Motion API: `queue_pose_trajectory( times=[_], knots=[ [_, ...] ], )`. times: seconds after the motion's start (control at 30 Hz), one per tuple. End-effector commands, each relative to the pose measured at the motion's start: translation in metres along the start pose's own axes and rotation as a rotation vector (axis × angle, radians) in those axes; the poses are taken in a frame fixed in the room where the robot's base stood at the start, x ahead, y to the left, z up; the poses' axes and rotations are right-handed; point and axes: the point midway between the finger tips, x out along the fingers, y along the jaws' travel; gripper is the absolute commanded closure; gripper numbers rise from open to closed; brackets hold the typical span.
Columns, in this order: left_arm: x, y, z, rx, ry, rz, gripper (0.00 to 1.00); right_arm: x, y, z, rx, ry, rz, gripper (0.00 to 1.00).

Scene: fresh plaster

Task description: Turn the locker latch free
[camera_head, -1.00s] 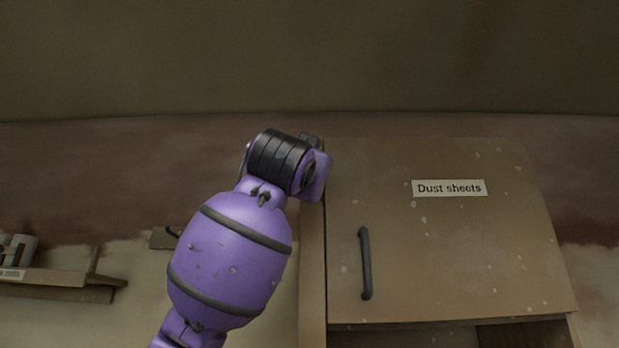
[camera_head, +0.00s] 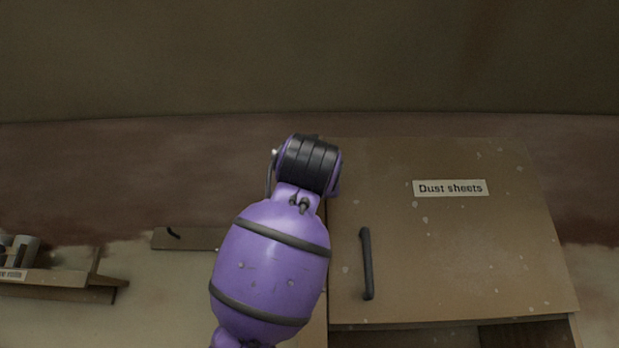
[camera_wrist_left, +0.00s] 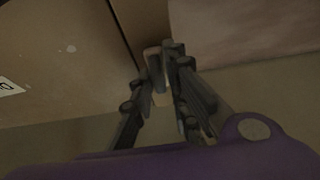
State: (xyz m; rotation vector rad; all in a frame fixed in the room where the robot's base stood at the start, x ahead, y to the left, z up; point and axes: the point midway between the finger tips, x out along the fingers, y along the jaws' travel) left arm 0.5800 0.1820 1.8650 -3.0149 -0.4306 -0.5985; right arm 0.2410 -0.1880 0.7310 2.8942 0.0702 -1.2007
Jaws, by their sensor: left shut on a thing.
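The locker (camera_head: 470,260) is a brown, paint-flecked box with a "Dust sheets" label (camera_head: 449,188) and a dark bar handle (camera_head: 367,263) near the left edge of its front. My left arm covers part of its left edge in the head view and hides my left gripper there. In the left wrist view, my left gripper (camera_wrist_left: 164,62) is shut on a small pale piece, the locker latch (camera_wrist_left: 151,52), beside the locker's edge. The fingers hide much of the latch, so its angle is hard to tell. My right gripper is in neither view.
A small shelf (camera_head: 60,283) with several items stands at the far left. A brown board with a dark hook (camera_head: 172,232) is on the wall left of my arm. An open space shows below the locker's front panel. The wall above is bare.

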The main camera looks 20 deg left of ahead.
Motion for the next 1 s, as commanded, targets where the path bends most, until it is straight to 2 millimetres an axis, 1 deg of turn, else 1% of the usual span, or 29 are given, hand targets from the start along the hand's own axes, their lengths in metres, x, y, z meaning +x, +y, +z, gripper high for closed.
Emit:
queue_pose_trajectory(
  times=[0.03,0.17,0.2,0.3,0.57,0.67,0.77,0.87,1.0],
  knots=[
    [-0.001,0.001,-0.004,-0.004,0.008,0.005,1.00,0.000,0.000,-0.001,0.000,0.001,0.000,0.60],
    [-0.001,0.001,-0.005,-0.004,0.010,0.005,1.00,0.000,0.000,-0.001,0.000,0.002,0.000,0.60],
    [-0.001,0.001,-0.005,-0.004,0.010,0.005,0.83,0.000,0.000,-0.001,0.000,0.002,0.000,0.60],
    [-0.001,0.001,-0.005,-0.003,0.010,0.005,0.70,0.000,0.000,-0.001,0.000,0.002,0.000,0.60],
    [-0.001,0.000,-0.003,-0.001,0.006,0.002,0.70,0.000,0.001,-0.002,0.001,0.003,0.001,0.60],
    [-0.004,0.000,-0.003,-0.001,0.006,0.002,0.70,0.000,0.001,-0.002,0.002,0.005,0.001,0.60],
    [-0.015,0.001,-0.003,-0.001,0.007,0.002,0.70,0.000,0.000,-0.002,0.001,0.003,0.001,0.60],
    [-0.034,0.001,-0.003,-0.001,0.009,0.004,0.70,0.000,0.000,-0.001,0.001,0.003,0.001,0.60],
    [-0.065,0.002,-0.003,-0.003,0.009,0.006,0.70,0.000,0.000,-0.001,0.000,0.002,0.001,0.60]
  ],
)
